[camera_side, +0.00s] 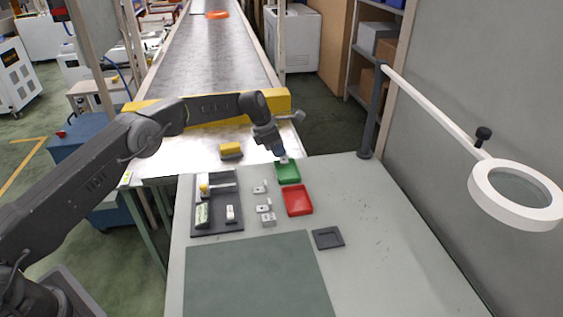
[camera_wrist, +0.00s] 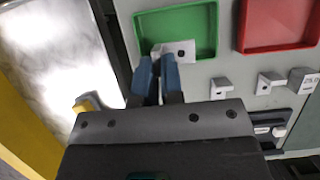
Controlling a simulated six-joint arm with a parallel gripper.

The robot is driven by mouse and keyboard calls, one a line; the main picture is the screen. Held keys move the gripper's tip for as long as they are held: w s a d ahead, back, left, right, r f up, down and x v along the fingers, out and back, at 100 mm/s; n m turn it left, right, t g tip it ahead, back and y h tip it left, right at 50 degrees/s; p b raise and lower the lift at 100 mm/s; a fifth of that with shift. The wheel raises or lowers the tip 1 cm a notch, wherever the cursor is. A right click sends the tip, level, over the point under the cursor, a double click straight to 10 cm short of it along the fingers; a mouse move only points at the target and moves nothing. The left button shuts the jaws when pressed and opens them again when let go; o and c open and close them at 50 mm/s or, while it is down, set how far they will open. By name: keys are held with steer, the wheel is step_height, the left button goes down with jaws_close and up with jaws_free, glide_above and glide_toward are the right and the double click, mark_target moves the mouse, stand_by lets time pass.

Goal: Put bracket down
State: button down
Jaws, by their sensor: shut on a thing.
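My gripper (camera_wrist: 157,66) is shut on a small light-grey bracket (camera_wrist: 178,51) with a dark hole. In the wrist view the bracket overlaps the inside of the green tray (camera_wrist: 207,50). In the side view my gripper (camera_side: 281,153) is at the far edge of the green tray (camera_side: 288,179), with the bracket (camera_side: 284,160) at its tips. I cannot tell whether the bracket touches the tray floor. Other grey brackets stand on the table left of the trays, such as one in the side view (camera_side: 260,189); they also show in the wrist view (camera_wrist: 220,87).
A red tray (camera_side: 298,201) lies in front of the green one. A dark tool tray (camera_side: 216,223) is at left, a small dark square tray (camera_side: 328,238) at right. A yellow block (camera_side: 231,149) sits near the conveyor (camera_side: 212,60). A ring magnifier (camera_side: 482,190) overhangs the right. The table's right side is clear.

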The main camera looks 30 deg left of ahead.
mark_target(281, 170)
steer(key=shift+w+d+f, duration=0.2)
steer(key=shift+d+f, duration=0.15)
steer(key=shift+d, duration=0.15)
steer(key=shift+f, duration=2)
steer(key=shift+f, duration=0.15)
steer(key=c, duration=1.3)
jaws_free()
steer(key=shift+o, duration=0.2)
steer(key=v, duration=1.2)
steer(key=shift+r, duration=0.25)
